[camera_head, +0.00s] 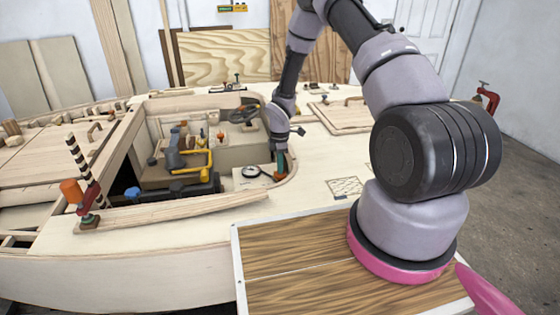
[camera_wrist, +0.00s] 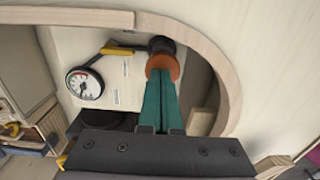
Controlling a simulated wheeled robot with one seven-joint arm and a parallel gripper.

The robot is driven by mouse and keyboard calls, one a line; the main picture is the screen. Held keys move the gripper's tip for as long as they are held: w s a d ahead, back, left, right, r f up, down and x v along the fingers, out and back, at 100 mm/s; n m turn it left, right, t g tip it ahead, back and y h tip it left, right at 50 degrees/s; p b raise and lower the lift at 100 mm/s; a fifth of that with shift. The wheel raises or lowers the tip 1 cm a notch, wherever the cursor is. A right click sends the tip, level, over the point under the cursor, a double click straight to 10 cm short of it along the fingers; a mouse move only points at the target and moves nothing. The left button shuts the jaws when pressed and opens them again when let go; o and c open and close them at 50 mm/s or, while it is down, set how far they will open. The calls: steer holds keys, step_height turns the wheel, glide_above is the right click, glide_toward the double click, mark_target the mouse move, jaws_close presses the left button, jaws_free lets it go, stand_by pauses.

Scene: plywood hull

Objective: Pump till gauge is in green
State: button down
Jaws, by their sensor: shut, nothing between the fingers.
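A round white gauge (camera_wrist: 85,83) with a dark rim and a red mark sits on the pale panel at the left of the wrist view. It is small in the head view (camera_head: 251,172); its needle reading and any green zone are too small to tell. An orange round piece (camera_wrist: 164,62) on a dark round part (camera_wrist: 162,45) stands in the curved recess; it may be the pump's knob. My gripper (camera_wrist: 163,76) is shut and empty, its teal fingertips in front of the orange piece. Whether they touch it I cannot tell. My gripper (camera_head: 281,176) is beside the gauge in the head view.
A yellow-handled lever (camera_wrist: 117,50) lies between gauge and orange piece. A curved wooden rim (camera_wrist: 222,58) encloses the recess. In the head view, an engine with yellow pipes (camera_head: 190,160) and a dark wheel (camera_head: 244,112) stand left of my gripper.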

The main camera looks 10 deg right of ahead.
steer(key=shift+f, duration=0.1)
steer(key=shift+s+f, duration=0.1)
steer(key=shift+f, duration=1.95)
step_height(320, 180, up, 11)
